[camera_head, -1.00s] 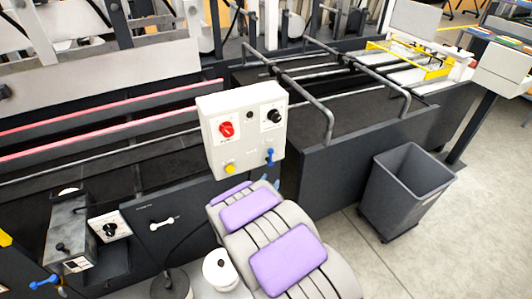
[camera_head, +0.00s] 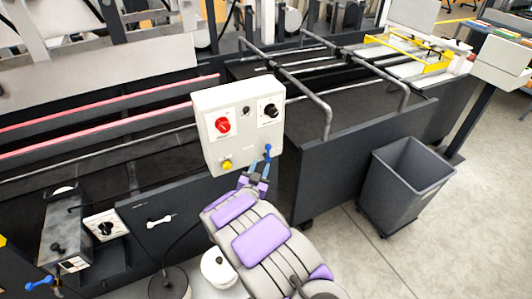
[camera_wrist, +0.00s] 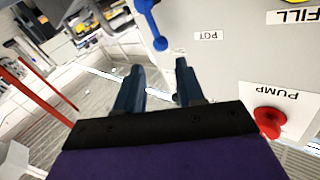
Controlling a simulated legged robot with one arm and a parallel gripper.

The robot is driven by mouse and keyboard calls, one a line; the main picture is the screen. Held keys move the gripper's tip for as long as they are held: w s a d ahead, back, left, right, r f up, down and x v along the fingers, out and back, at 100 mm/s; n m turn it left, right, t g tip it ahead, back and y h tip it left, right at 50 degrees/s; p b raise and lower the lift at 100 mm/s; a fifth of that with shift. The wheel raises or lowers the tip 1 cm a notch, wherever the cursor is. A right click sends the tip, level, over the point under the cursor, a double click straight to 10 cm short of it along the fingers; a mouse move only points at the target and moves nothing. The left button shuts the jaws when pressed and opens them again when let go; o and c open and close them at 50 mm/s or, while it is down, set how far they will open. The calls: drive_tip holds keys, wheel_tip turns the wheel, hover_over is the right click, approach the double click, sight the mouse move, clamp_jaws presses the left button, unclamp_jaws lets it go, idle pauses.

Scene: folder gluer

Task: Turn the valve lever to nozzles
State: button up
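The valve lever (camera_head: 267,153) is a small blue handle at the lower right of the white control box (camera_head: 210,130). It also shows in the wrist view (camera_wrist: 150,22), where its rounded end lies just beyond my fingertips, close to a label reading POT. My gripper (camera_head: 256,173) is just below the lever in the head view. In the wrist view my gripper (camera_wrist: 159,66) has its two dark blue fingers apart with nothing between them. I see no finger touching the lever. A nozzles label is not readable.
The box also carries a red knob (camera_head: 223,125), a black knob (camera_head: 271,110) and a yellow button (camera_head: 227,165). The red PUMP knob (camera_wrist: 270,122) is near my right finger in the wrist view. A grey bin (camera_head: 405,185) stands at the right. A white pot (camera_head: 218,268) is below.

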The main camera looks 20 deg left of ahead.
sight(268, 153)
drive_tip(key=w+a+b, duration=0.1)
drive_tip(key=w, duration=0.8)
drive_tip(key=shift+a, duration=0.1)
drive_tip(key=shift+c, duration=0.2)
clamp_jaws()
